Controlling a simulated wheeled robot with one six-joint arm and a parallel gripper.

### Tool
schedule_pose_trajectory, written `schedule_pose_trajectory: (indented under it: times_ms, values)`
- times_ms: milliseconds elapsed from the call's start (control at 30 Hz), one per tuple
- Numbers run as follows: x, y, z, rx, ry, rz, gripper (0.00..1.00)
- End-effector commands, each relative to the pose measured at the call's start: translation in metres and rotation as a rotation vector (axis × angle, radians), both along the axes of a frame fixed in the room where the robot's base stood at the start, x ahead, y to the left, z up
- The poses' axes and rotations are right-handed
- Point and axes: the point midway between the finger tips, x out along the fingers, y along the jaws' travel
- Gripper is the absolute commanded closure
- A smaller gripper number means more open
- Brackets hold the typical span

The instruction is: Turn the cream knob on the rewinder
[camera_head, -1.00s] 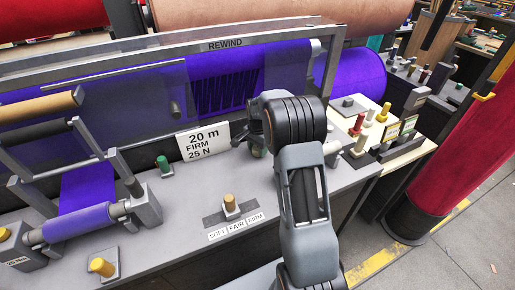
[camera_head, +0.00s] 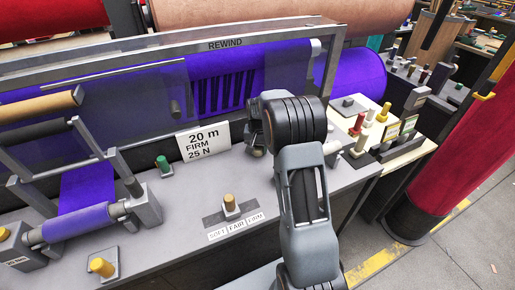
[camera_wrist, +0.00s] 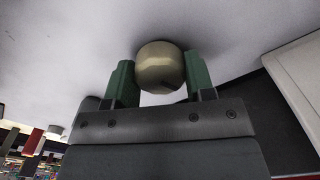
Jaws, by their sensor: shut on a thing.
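The cream knob (camera_wrist: 160,67) shows in the wrist view as a round, pale knob with a small dark mark at its lower right. It stands out from the grey panel of the rewinder. My gripper (camera_wrist: 160,78) has a green finger on each side of the knob and is shut on it. In the head view my gripper (camera_head: 256,150) is at the grey console top, right of the "20 m FIRM 25 N" sign (camera_head: 203,141). There my wrist and gripper hide most of the knob.
A tan knob (camera_head: 230,203) stands behind the SOFT/FAIR/FIRM label. A green knob (camera_head: 163,164) and a yellow knob (camera_head: 102,267) are farther left. The clear REWIND guard (camera_head: 110,107) rises behind my gripper. Several small pegs stand on the right table.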

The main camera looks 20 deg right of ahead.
Motion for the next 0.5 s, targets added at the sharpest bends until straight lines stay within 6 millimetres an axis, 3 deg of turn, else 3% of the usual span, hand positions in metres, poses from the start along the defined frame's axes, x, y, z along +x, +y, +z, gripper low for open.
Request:
schedule_pose_trajectory:
  times_ms: [500]
  values:
    - [0.0003,-0.0001,0.001,0.0,-0.001,0.075,0.74]
